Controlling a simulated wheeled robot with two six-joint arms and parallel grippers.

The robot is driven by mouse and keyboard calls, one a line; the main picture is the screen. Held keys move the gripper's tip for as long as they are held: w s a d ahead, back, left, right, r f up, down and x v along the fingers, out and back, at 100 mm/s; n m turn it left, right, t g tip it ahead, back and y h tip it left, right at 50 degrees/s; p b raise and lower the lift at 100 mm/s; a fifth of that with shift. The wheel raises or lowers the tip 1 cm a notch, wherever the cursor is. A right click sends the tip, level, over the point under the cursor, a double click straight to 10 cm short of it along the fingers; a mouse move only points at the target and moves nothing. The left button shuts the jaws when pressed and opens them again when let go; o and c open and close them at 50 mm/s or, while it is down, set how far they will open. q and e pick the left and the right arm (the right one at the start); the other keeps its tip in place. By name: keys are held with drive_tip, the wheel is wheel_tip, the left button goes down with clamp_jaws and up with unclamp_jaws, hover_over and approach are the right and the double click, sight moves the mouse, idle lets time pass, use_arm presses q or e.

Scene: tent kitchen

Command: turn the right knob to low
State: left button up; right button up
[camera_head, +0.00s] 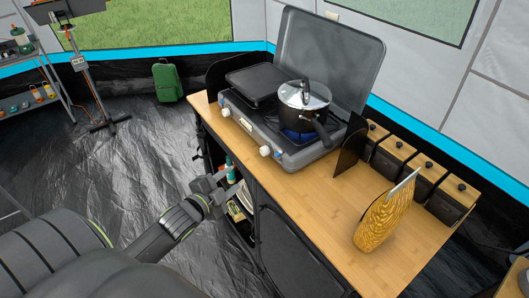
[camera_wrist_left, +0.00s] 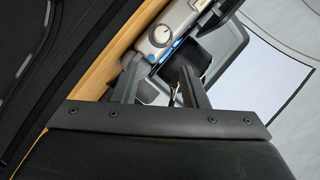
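The grey camping stove (camera_head: 265,132) stands on the wooden counter with its lid up. The right knob (camera_head: 265,151), pale and round, is on its front face; the left knob (camera_head: 225,111) is farther left. Blue flame shows under the black pot (camera_head: 305,108) on the right burner. My left gripper (camera_head: 234,180) is in front of the counter, below and apart from the right knob. In the left wrist view, my left gripper (camera_wrist_left: 162,68) is open and empty, and a knob (camera_wrist_left: 160,34), probably the right one, lies beyond its fingertips. The knob's exact setting is unclear. My right gripper is not in view.
A black griddle (camera_head: 257,82) covers the left burner. A dark windscreen panel (camera_head: 350,145) stands right of the stove, before several wood-lidded canisters (camera_head: 392,156). A yellow patterned holder (camera_head: 380,222) stands at the counter's right. The counter's front edge is clear.

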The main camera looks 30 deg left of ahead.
use_arm(q)
approach(263, 153)
drive_tip(key=x, duration=0.9)
drive_tip(key=c, duration=0.7)
